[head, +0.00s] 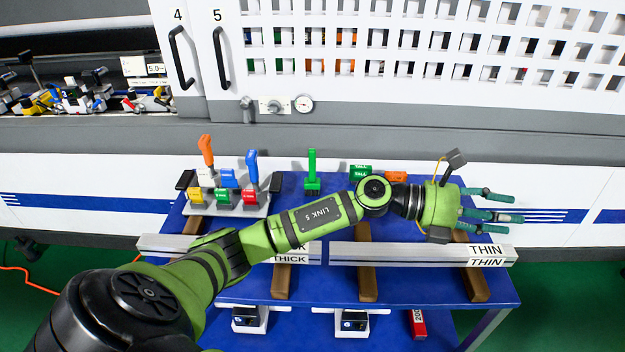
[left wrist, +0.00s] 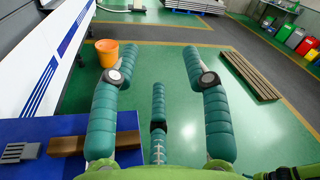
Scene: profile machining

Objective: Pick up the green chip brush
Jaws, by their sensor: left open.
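The green chip brush (head: 312,173) stands upright near the back edge of the blue table, left of its middle, in the head view. Its handle points up and nothing holds it. My left arm reaches across the table in front of it. My left gripper (head: 506,212) is open and empty beyond the table's right side, well to the right of the brush, with its fingers pointing right. The brush is not in that view. My right gripper is in neither view.
Aluminium profiles marked THICK (head: 288,259) and THIN (head: 420,256) lie on wooden bars across the blue table (head: 400,291).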

